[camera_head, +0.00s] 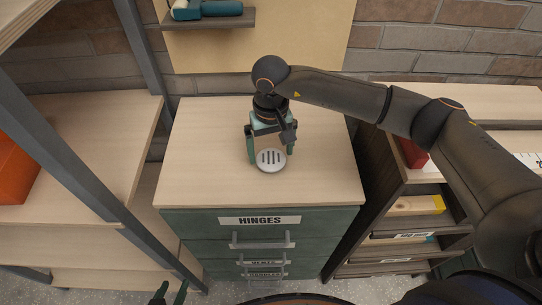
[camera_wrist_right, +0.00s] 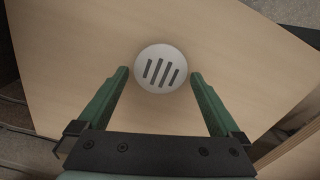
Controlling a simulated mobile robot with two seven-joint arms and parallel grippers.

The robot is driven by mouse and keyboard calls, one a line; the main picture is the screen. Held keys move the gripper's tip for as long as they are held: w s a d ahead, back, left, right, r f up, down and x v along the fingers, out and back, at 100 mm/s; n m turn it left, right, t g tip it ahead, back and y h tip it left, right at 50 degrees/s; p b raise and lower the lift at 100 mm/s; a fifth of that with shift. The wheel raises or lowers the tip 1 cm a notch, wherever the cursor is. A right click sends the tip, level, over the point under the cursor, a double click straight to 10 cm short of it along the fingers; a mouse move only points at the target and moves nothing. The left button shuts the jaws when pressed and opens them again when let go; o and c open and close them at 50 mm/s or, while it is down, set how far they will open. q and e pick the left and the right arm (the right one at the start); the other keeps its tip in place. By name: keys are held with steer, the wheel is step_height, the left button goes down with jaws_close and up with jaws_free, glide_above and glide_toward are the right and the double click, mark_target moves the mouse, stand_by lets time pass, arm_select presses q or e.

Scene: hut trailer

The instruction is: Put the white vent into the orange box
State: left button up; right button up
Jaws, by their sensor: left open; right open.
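The white vent (camera_head: 271,160) is a round disc with dark slots. It lies on the wooden top of the green drawer cabinet (camera_head: 320,180). My right gripper (camera_head: 270,152) is open above it, pointing down. In the right wrist view, the vent (camera_wrist_right: 161,68) shows between and just beyond the tips of the open right gripper (camera_wrist_right: 159,74); whether a finger touches it is unclear. The orange box (camera_head: 14,172) is at the far left on a wooden shelf, cut off by the picture edge. My left gripper (camera_head: 171,291) is open and empty low in the head view.
A grey metal shelf post (camera_head: 75,165) stands between the cabinet and the orange box. A wall shelf (camera_head: 215,19) with a teal tool is above. A dark shelf unit (camera_head: 405,205) stands right of the cabinet. The cabinet top around the vent is clear.

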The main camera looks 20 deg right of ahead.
steer(key=shift+f, duration=0.9)
steer(key=shift+c, duration=0.2)
steer(key=c, duration=1.2)
steer(key=shift+r, duration=0.5)
step_height(320, 180, up, 3)
steer(key=shift+s+f+b, duration=0.15)
steer(key=shift+b, duration=0.4)
steer(key=s+a+r+b, duration=0.1)
steer(key=s+r+b, duration=0.1)
steer(key=s+r, duration=0.9)
steer(key=w+d+f+p, duration=0.1)
steer(key=d+f+p, duration=0.2)
steer(key=d, duration=0.4)
steer(key=shift+w+f+p, duration=0.25)
steer(key=shift+f+p, duration=0.1)
steer(key=shift+p, duration=0.25)
